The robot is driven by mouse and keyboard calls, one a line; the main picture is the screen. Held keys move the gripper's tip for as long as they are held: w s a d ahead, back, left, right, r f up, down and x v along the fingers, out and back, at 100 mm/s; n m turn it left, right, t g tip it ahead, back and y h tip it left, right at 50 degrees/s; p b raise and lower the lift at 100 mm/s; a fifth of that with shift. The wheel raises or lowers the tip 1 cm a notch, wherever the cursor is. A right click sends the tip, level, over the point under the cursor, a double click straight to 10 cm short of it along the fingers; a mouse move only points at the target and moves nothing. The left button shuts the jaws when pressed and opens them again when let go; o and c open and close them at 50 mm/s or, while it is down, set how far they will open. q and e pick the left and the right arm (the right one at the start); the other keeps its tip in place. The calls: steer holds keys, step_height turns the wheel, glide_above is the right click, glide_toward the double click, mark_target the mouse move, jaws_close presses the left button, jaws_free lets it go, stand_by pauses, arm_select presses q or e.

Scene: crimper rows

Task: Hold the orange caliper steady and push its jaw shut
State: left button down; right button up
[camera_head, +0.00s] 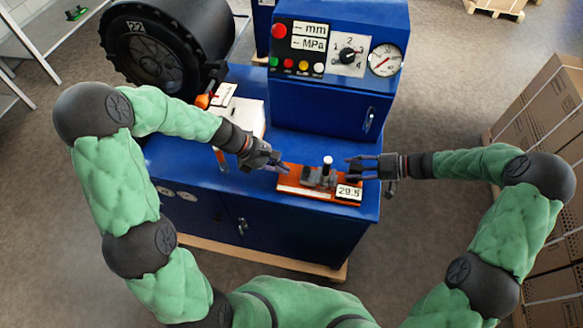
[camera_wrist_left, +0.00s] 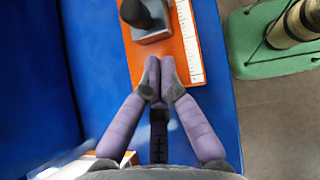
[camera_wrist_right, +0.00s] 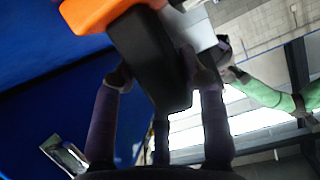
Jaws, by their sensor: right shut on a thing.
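The orange caliper (camera_head: 290,187) lies on the blue bench, with a white ruled scale, a grey sliding jaw (camera_head: 318,178) with an upright knob, and a display reading 29.5 (camera_head: 348,192). In the left wrist view the orange plate (camera_wrist_left: 172,52) and the grey jaw (camera_wrist_left: 150,28) lie ahead. My left gripper (camera_wrist_left: 160,75) has its fingertips together, empty, over the near end of the plate, left of the jaw. My right gripper (camera_head: 354,167) is shut on the caliper's black handle (camera_wrist_right: 150,60) at the right end; orange (camera_wrist_right: 95,12) shows beyond it.
The blue machine cabinet (camera_head: 340,85) with knob and gauge stands behind the caliper. A black drum (camera_head: 165,45) stands at the back left. A white box (camera_head: 245,112) sits on the bench behind my left gripper. Cardboard boxes (camera_head: 545,110) stand at the right.

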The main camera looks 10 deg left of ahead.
arm_select(q)
steer(key=v, duration=1)
steer(key=m+g, duration=0.5)
steer(key=m, duration=0.2)
glide_above(298, 175)
steer(key=a, duration=0.1)
steer(key=shift+y, duration=0.4)
steer(key=f, duration=0.7)
steer(key=shift+w+a+f, duration=0.15)
steer(key=shift+w+a, duration=0.05)
steer(key=shift+w, duration=0.05)
steer(key=shift+s+d, duration=0.25)
steer(key=shift+d, duration=0.4)
